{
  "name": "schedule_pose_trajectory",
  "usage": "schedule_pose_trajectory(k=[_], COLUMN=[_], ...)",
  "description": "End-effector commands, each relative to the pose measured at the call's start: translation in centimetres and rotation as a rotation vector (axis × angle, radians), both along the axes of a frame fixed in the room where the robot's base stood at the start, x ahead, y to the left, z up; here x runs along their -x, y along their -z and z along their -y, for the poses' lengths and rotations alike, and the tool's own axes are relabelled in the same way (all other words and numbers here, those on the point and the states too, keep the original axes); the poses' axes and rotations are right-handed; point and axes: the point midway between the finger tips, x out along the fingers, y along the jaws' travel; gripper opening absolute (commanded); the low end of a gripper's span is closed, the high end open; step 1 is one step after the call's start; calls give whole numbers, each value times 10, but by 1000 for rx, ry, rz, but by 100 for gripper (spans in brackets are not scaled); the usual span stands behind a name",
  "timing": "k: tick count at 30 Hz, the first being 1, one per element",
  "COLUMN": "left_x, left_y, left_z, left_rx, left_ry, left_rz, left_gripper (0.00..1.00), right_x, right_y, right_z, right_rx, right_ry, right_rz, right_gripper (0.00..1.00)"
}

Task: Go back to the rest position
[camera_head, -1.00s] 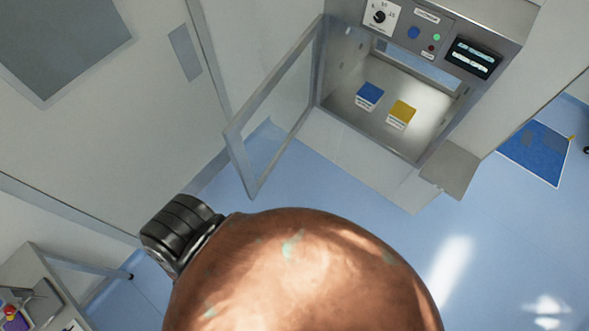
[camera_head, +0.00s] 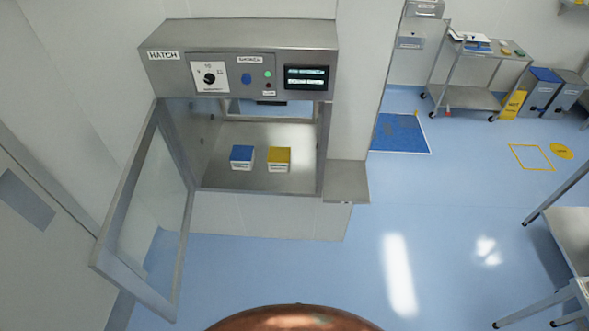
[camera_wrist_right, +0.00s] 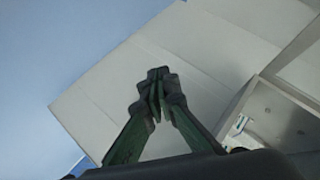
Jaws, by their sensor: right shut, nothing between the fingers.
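My right gripper (camera_wrist_right: 158,90) shows in the right wrist view with its fingertips together and nothing between them. Behind it are pale wall panels and blue floor. My left gripper is in no view. In the head view neither gripper shows. The steel hatch (camera_head: 240,48) stands ahead with its glass door (camera_head: 150,215) swung open to the left. Inside it, a blue-topped box (camera_head: 242,157) and a yellow-topped box (camera_head: 279,159) sit side by side on the hatch floor.
A small steel shelf (camera_head: 346,182) juts out at the hatch's right. A steel trolley (camera_head: 470,97) and bins (camera_head: 541,92) stand at the back right. A steel table (camera_head: 572,235) is at the right edge. The blue floor (camera_head: 440,230) between is clear.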

Motion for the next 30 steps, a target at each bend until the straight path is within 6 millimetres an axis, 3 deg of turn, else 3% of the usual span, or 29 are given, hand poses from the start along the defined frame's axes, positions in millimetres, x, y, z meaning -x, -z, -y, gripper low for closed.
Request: schedule_pose_trajectory(k=[1, 5, 8, 14, 18, 24, 27, 30], left_x=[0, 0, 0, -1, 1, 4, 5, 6], left_y=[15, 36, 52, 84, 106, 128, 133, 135], left_z=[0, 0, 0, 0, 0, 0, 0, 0], left_rx=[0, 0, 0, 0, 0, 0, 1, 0], left_ry=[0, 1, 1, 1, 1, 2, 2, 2], left_rz=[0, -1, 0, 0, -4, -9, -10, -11], left_gripper=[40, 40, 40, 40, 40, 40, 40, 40], right_x=[4, 21, 46, 122, 194, 288, 317, 331], right_y=[37, 107, 158, 250, 303, 348, 357, 360], right_z=[24, 86, 134, 218, 266, 304, 311, 313], right_rx=[64, 235, 357, 570, 685, 776, 794, 801], right_ry=[15, 30, 31, -4, -55, -138, -165, -181], right_rz=[-12, -46, -92, -223, -339, -486, -529, -549], right_gripper=[0, 0, 0, 0, 0, 0, 0, 0])
